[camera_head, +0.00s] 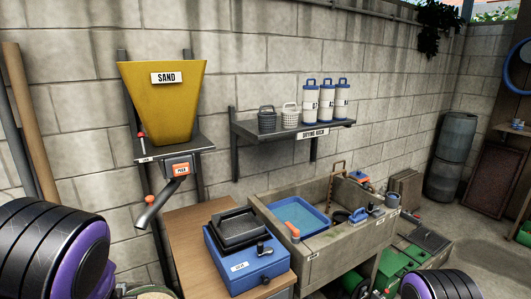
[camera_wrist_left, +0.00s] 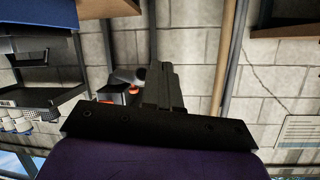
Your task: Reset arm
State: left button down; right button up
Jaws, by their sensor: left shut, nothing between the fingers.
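My left gripper (camera_wrist_left: 160,88) shows in the left wrist view as dark fingers closed together, with nothing between them. In the head view, my left arm, black and purple, fills the lower left corner; its fingers are hard to make out there. Part of my right arm shows at the bottom right edge, but its gripper is out of view. The left wrist view looks upside down, with the wall behind the fingers.
A yellow sand hopper (camera_head: 162,103) hangs on the wall above a wooden cabinet (camera_head: 190,232) bearing a blue device (camera_head: 246,266). A stone sink (camera_head: 345,240) holds a blue tub (camera_head: 298,217). A drying rack (camera_head: 262,133) carries bottles and baskets. Poles (camera_head: 28,120) lean at left.

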pick_arm(q)
jog(key=s+d+f+n+g, duration=0.1)
jog(key=s+d+f+g, duration=0.1)
jog(key=s+f, duration=0.6)
jog(key=s+d+f+n+g+h, duration=0.1)
jog(key=s+f+g, duration=0.3)
jog(key=s+f, duration=0.4)
jog(key=s+d+f+n+g+h, duration=0.1)
jog(key=s+f, duration=0.7)
jog(key=s, duration=0.8)
jog(key=d+n+g, duration=0.1)
jog(key=d+g, duration=0.1)
jog(key=d, duration=0.1)
jog(key=shift+g, duration=0.3)
jog(key=shift+a+r, duration=0.1)
